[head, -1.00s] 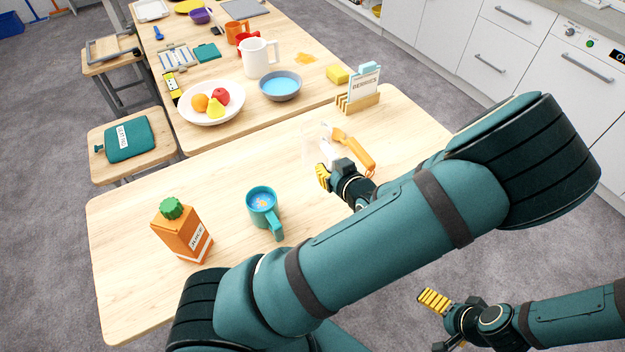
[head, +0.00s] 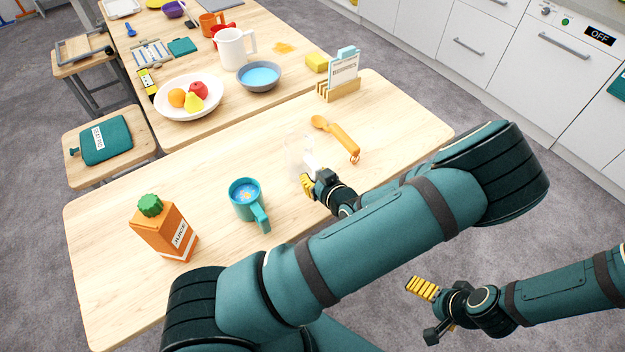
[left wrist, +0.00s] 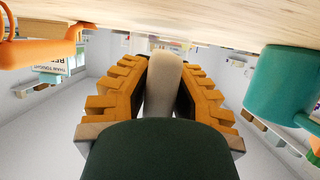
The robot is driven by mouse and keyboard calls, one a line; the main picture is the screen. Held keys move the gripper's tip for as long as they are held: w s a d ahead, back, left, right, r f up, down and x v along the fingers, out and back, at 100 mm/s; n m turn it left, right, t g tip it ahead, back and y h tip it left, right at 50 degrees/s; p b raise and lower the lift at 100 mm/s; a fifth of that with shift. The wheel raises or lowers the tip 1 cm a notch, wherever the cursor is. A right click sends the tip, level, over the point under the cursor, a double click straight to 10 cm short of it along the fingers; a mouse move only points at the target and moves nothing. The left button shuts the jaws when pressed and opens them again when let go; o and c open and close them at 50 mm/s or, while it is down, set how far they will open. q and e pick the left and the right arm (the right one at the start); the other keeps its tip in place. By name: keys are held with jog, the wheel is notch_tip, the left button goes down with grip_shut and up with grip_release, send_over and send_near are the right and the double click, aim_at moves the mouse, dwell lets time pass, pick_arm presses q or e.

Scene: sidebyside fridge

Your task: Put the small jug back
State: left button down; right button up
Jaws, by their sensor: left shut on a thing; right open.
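The small jug (head: 294,153) looks clear and pale, and its outline is faint in the head view. A white upright part, which looks like its handle, faces my left gripper (head: 307,185). In the left wrist view, my left gripper (left wrist: 160,85) is shut on a pale, rounded upright piece (left wrist: 163,75) of the jug. I cannot tell whether the jug's base touches the table (head: 200,220). My right gripper (head: 424,289) is open and empty, in front of the table over the floor.
A teal mug (head: 243,195) and an orange juice carton (head: 165,232) stand left of the jug. An orange scoop (head: 340,137) lies right of it. A card holder (head: 340,88) stands at the back edge. A second table (head: 195,55) beyond holds a fruit bowl (head: 185,108).

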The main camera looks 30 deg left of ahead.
pick_arm(q)
jog(key=shift+f, duration=0.35)
jog(key=c, duration=1)
grip_release()
jog(key=shift+d+f+b, duration=0.1)
jog(key=shift+f+b, duration=0.15)
jog(key=shift+b, duration=0.05)
jog(key=p+v, duration=0.3)
jog(key=v, duration=1)
notch_tip(320, 180, down, 10)
jog(key=s+d+m+g+h, duration=0.1)
jog(key=d+m+h, duration=0.1)
jog(key=m+h, duration=0.4)
jog(key=s+d+m+h, duration=0.1)
jog(key=d+h, duration=0.1)
jog(key=h, duration=0.1)
jog(key=s+d+m+g+h, duration=0.1)
jog(key=m+h, duration=0.1)
jog(key=h, duration=0.1)
jog(key=s+d+m+g+h, duration=0.1)
jog(key=s+d+m+h, duration=0.1)
jog(key=h, duration=0.2)
jog(key=shift+s+d+r, duration=0.15)
jog(key=shift+d+r, duration=0.15)
jog(key=shift+d, duration=0.05)
